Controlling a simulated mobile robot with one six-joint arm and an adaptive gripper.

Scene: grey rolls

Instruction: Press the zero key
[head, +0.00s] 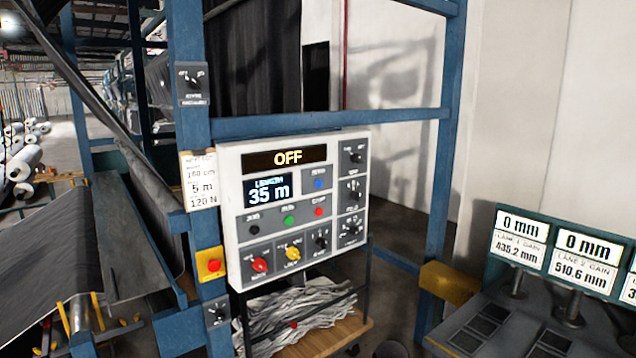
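A white control panel (232,240) is fixed to the blue frame. Its top display (288,158) reads OFF, and a second display (268,192) reads LENGTH 35 m. A small black button (254,229) sits at the left of the button row, under a small label that seems to read ZERO. A green button (289,220) and a red button (319,211) are to its right. A blue button (318,183) is above them. My gripper is not in view, and nothing covers the panel.
Red (259,264) and yellow (293,253) rotary knobs line the panel's bottom, with black selectors at right. A red stop button (213,265) is on the post at left. A cart with crumpled grey material (290,318) stands below. A gauge console (560,285) stands at right.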

